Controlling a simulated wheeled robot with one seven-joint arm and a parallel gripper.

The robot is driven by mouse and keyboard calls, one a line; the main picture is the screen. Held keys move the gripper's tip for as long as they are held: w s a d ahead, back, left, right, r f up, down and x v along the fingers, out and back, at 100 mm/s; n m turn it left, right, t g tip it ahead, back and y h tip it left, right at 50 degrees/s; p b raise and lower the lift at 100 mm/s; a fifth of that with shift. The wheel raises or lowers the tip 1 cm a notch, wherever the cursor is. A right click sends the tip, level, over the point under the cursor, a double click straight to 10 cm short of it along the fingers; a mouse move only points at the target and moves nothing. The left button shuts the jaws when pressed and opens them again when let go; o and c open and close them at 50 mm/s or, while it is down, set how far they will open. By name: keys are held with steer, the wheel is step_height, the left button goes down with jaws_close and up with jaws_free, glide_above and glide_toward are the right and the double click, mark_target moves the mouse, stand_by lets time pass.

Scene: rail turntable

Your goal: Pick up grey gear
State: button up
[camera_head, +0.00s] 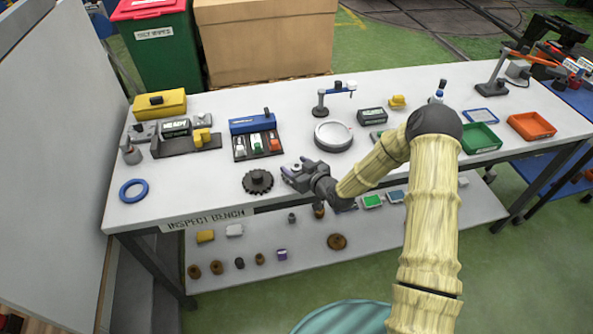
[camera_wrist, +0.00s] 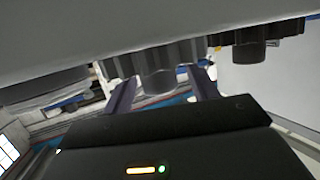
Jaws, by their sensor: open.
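The grey gear (camera_wrist: 157,58) shows in the wrist view with its toothed rim against the pale bench surface and a round hub (camera_wrist: 158,83) standing out from it. My gripper (camera_wrist: 162,82) is open, with one dark finger on either side of the hub. I cannot tell whether the fingers touch it. In the head view my gripper (camera_head: 294,168) is low over the front middle of the bench, and the grey gear is hard to make out there.
A dark gear (camera_head: 257,181) lies close left of my gripper; it also shows in the wrist view (camera_wrist: 262,38). A round turntable (camera_head: 333,136) and a blue-backed tray (camera_head: 252,124) stand behind. A blue ring (camera_head: 133,190) lies far left. The bench (camera_head: 215,200) is clear at front left.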

mark_target(296, 165)
stand_by(0.4)
jaws_close()
steer(key=shift+r, duration=0.1)
step_height(296, 165, up, 10)
steer(key=shift+f+b, duration=0.1)
steer(key=shift+b, duration=0.75)
